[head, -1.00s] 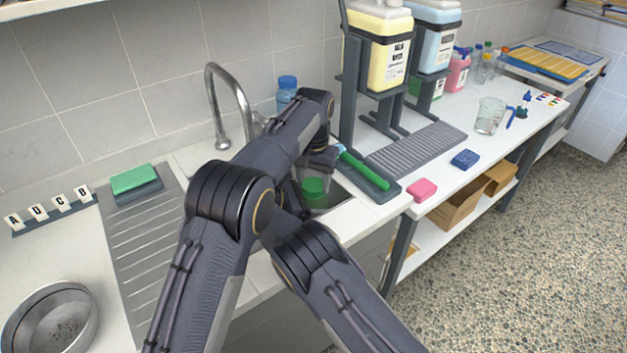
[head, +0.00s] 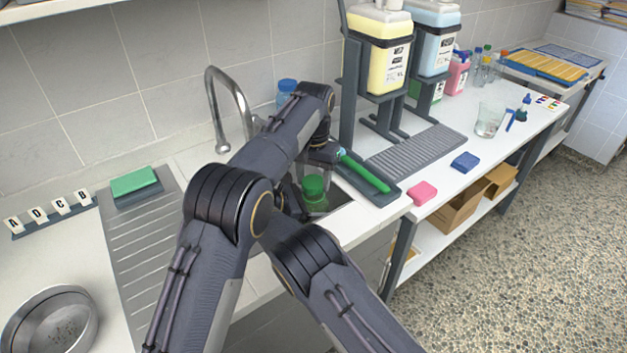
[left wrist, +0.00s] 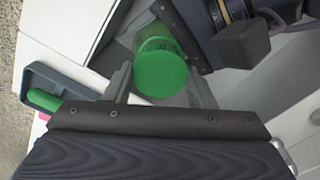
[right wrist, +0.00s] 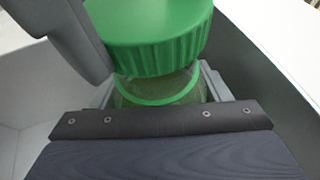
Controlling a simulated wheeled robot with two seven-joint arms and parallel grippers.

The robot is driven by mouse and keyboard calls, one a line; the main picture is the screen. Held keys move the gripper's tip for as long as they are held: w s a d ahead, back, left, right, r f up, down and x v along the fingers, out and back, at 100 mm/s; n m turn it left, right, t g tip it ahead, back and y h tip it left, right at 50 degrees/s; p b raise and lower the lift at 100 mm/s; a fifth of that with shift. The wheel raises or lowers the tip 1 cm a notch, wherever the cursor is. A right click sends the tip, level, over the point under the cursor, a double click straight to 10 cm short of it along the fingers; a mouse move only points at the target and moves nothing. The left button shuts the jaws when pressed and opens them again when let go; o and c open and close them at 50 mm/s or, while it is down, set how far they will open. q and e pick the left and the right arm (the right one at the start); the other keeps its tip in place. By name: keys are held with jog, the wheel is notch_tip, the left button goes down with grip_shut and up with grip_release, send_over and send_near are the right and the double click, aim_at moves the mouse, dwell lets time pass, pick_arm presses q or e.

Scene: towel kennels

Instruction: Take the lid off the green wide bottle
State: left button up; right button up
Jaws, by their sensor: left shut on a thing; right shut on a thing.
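The green wide bottle (head: 318,205) is upright over the sink, clear-walled with a green ring at its neck, partly hidden by my arms. Its ridged green lid (head: 313,184) sits at its top. My left gripper (left wrist: 162,85) is shut on the lid, its fingers on either side of it. My right gripper (right wrist: 160,92) is shut on the bottle below the lid. In the right wrist view a strip of clear wall shows between the lid (right wrist: 150,40) and the neck ring; I cannot tell whether the lid is loose.
The tap (head: 228,105) stands behind my arms. A green-handled brush (head: 365,172) lies on a grey tray right of the sink. A pink sponge (head: 422,193) and dispensers (head: 378,55) are farther right. A blue-capped bottle (head: 287,90) stands behind.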

aim_at(313, 181)
pick_arm(q)
jog(key=shift+r, duration=0.1)
jog(key=shift+r, duration=2)
pick_arm(e)
jog(key=o, duration=1.9)
jog(key=shift+o, duration=0.2)
pick_arm(q)
jog(key=shift+r, duration=0.1)
